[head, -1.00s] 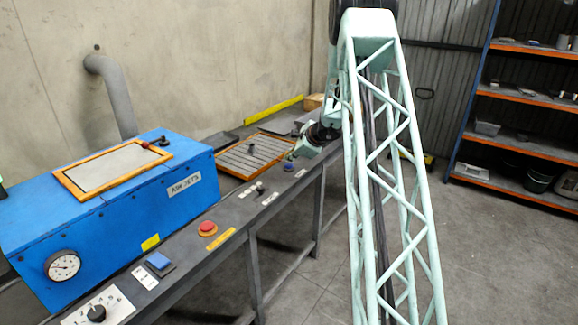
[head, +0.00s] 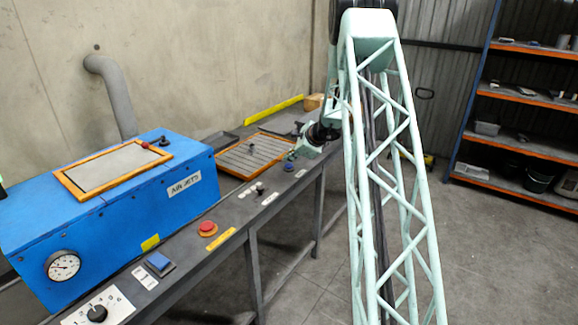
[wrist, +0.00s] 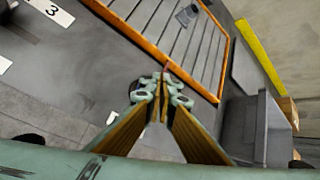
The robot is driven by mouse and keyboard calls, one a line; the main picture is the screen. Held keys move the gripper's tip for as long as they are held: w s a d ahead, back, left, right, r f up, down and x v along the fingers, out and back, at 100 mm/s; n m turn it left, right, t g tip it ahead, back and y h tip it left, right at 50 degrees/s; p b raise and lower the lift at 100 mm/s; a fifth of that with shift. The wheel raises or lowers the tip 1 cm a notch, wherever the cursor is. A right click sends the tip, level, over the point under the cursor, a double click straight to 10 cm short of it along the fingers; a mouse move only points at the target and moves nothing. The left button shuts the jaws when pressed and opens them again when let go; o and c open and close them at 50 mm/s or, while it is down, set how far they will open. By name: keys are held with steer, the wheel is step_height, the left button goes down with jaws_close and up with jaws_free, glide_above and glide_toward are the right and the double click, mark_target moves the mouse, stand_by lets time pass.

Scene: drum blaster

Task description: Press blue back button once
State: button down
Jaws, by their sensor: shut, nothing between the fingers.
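A small blue button (head: 289,167) sits at the far part of the grey bench top, near the slatted tray. No blue button is clearly visible in the wrist view.
A red button (head: 208,228), a small dark knob (head: 260,187) and a blue AIR JETS box (head: 100,235) are nearer. Shelves (head: 530,95) stand at the right. The floor (head: 480,240) on that side is largely clear.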

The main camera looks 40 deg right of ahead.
steer(key=shift+f+b, duration=0.45)
steer(key=shift+b, duration=0.15)
